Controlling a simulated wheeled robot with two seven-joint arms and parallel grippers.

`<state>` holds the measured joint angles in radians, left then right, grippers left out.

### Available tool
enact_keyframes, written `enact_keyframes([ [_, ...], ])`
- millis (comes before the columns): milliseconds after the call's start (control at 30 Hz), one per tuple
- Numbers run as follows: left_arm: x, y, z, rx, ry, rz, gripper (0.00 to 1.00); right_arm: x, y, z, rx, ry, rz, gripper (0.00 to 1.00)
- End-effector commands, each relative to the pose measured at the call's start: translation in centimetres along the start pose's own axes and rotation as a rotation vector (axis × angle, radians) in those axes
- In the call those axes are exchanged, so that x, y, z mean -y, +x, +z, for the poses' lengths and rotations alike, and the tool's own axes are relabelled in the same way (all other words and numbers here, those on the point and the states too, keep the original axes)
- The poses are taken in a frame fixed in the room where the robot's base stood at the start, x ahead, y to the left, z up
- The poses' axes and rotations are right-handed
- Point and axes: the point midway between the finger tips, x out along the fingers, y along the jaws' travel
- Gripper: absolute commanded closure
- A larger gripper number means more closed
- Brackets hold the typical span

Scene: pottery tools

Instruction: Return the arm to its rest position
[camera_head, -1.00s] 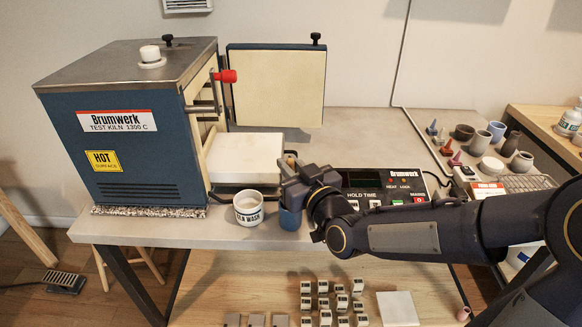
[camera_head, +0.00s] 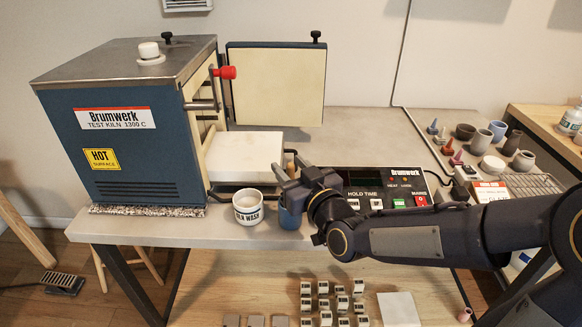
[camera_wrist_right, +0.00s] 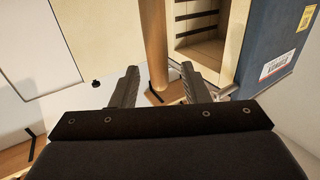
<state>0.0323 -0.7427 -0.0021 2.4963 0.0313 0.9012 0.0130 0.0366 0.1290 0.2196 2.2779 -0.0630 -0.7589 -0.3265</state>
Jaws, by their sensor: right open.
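My right arm comes in from the right in the head view. Its gripper (camera_head: 282,173) is over the front edge of the bench, just above a blue cup (camera_head: 290,212) that it partly covers. The jaws are open. My left arm and gripper are not in view.
A white glaze cup (camera_head: 248,212) stands left of the blue cup. The open blue kiln (camera_head: 135,150) and its pale slab (camera_head: 245,150) are behind left. A control panel (camera_head: 385,187) lies close under my right forearm. Small pots (camera_head: 480,142) stand at the right.

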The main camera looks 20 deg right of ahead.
Motion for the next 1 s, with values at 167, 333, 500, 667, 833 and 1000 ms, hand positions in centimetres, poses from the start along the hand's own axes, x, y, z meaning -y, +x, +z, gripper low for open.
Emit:
enact_keyframes([
  [167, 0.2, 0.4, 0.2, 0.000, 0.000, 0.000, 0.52, -0.1, -2.6, 0.1, -0.002, -0.001, 0.002, 0.59],
  [333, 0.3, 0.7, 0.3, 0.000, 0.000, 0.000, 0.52, -0.1, -5.5, 0.0, -0.004, -0.002, 0.003, 0.59],
  [500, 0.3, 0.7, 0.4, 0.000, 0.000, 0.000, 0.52, -0.1, -7.1, 0.0, -0.002, -0.002, 0.001, 0.59],
  [667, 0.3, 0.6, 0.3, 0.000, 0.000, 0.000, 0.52, -0.1, -7.6, -0.1, 0.009, 0.002, 0.003, 0.59],
  [833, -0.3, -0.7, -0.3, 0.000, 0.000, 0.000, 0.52, -1.2, -9.2, 0.2, 0.161, 0.044, 0.025, 0.59],
  [1000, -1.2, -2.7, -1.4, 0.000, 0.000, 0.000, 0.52, -2.3, -14.2, 1.6, 0.464, 0.172, 0.063, 0.59],
])
